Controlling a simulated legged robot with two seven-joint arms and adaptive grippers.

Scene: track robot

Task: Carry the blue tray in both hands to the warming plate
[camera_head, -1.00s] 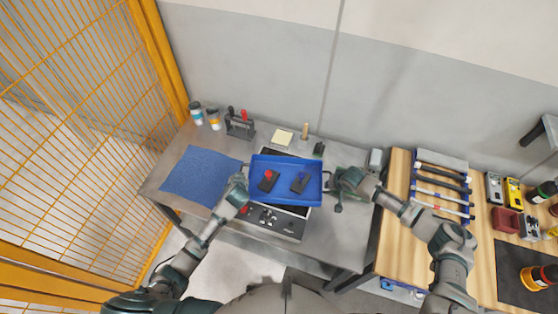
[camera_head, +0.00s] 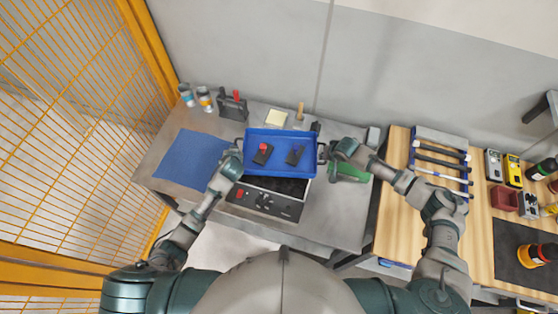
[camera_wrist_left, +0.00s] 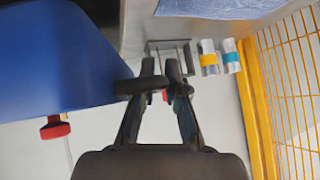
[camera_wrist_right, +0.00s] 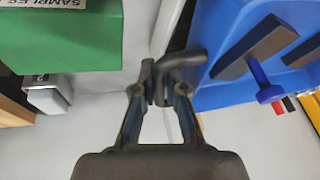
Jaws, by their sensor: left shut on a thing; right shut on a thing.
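The blue tray (camera_head: 280,172) is held up between my two grippers, above the back part of the warming plate (camera_head: 275,186). The plate's black top shows in front of the tray, with its control panel (camera_head: 264,203) nearer me. Two dark blocks lie in the tray, one with a red knob (camera_head: 263,148) and one with a blue knob (camera_head: 296,150). My left gripper (camera_wrist_left: 160,88) is shut on the tray's dark left handle (camera_wrist_left: 140,85). My right gripper (camera_wrist_right: 162,88) is shut on the right handle (camera_wrist_right: 186,60). The tray hides the plate's rear.
A blue mat (camera_head: 192,160) lies left on the grey bench. A green box (camera_wrist_right: 60,35) is close to my right gripper. A wooden bench (camera_head: 400,205) is at right.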

